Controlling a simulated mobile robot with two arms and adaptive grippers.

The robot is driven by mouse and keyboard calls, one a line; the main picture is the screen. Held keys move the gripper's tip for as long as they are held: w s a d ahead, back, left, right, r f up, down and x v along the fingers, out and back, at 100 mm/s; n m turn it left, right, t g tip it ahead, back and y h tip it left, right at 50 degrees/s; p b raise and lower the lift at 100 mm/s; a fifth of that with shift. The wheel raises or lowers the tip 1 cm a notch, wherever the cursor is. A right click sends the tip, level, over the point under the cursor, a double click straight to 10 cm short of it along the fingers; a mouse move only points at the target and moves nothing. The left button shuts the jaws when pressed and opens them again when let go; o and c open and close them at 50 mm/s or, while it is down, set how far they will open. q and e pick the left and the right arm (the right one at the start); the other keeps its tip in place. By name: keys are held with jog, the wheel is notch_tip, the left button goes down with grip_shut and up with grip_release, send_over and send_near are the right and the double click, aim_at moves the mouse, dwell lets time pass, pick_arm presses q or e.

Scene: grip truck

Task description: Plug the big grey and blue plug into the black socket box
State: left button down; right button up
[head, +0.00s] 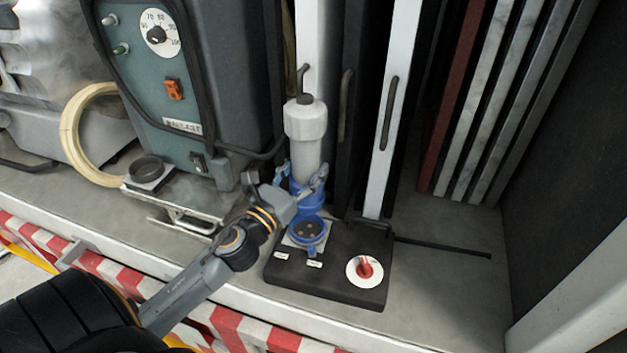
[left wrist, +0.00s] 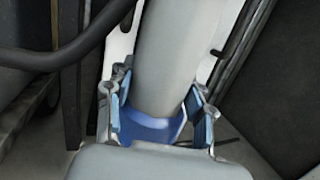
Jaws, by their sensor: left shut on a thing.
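The big grey and blue plug (head: 306,135) stands nearly upright in the head view, grey body above and blue collar below. My left gripper (head: 302,182) is shut on it low down, around the blue part. In the left wrist view, the plug (left wrist: 165,75) runs between the two fingers of the left gripper (left wrist: 160,118). The black socket box (head: 325,272) lies below on the grey floor. Its blue round socket (head: 308,229) shows its contact holes and sits just below the plug's blue end. Whether plug and socket touch, I cannot tell. My right gripper is not in view.
A red switch (head: 365,268) on a white disc is on the box's right. A teal machine (head: 160,90) and a cream hose coil (head: 92,135) stand at left. Upright panels (head: 392,110) rise close behind the plug. The grey floor (head: 440,270) is clear at right, except for a black rod.

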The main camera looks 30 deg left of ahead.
aim_at(307, 201)
pick_arm(q)
jog(key=shift+f+b, duration=2.35)
jog(key=shift+f, duration=0.05)
jog(key=shift+d, duration=0.1)
jog(key=shift+f, duration=0.1)
jog(key=shift+f+b, duration=0.3)
jog(key=shift+b, duration=0.05)
jog(key=shift+f, duration=0.2)
jog(key=shift+f, duration=0.1)
jog(key=shift+f+b, duration=1.65)
jog(key=shift+f, duration=0.05)
